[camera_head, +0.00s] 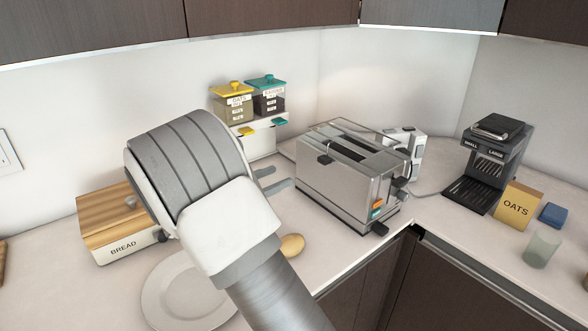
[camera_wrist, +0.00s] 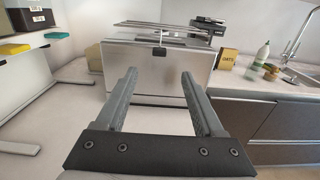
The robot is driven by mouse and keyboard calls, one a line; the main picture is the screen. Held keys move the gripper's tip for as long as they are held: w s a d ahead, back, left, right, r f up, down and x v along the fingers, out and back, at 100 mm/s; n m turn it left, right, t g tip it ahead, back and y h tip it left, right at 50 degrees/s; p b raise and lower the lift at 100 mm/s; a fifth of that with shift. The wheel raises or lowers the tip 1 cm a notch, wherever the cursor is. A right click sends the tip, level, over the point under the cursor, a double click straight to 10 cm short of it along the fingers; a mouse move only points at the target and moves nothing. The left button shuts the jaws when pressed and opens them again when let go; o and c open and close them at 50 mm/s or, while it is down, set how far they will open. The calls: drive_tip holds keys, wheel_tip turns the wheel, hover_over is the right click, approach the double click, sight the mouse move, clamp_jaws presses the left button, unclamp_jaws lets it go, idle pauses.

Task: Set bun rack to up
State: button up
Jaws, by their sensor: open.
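A silver toaster (camera_head: 340,188) stands on the counter right of my gripper (camera_head: 282,177). Its top slots are visible in the head view, with a dark tab (camera_head: 325,160) on the side near my gripper. In the wrist view the toaster's flat metal side (camera_wrist: 150,78) is straight ahead, with a small dark tab (camera_wrist: 159,51) near its top. Thin dark bars (camera_wrist: 165,28) lie above the toaster top and look like the bun rack; I cannot tell its setting. My gripper is open and empty, its two fingers pointing at the toaster without visible contact.
A bread box (camera_head: 125,247), a white plate (camera_head: 165,300) and a bun (camera_head: 292,245) are near my arm. Two lidded canisters (camera_head: 250,100) stand on a shelf behind. A black coffee machine (camera_head: 490,160), an oats box (camera_head: 517,205) and a glass (camera_head: 541,248) are at right.

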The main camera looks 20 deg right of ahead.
drive_tip(key=shift+v, duration=1.45)
drive_tip(key=s+d+r+m+g+y+p, duration=0.1)
drive_tip(key=s+d+r+m+g+y, duration=0.15)
drive_tip(key=s+d+m+y, duration=0.35)
drive_tip(key=s+d+r+m+g+y+p, duration=0.1)
drive_tip(key=s+d+m+g, duration=0.3)
drive_tip(key=s, duration=0.5)
drive_tip(key=s+a+r+m+t+y, duration=0.2)
drive_tip(key=s+a+m+y, duration=0.1)
drive_tip(key=s+m, duration=0.3)
drive_tip(key=s+a+r+m+t+y+p, duration=0.1)
drive_tip(key=s+a+r+m+t+y, duration=0.1)
drive_tip(key=s+m+y, duration=0.4)
drive_tip(key=s+a+t, duration=0.1)
drive_tip(key=s, duration=0.1)
drive_tip(key=shift+s+r+y+p, duration=0.3)
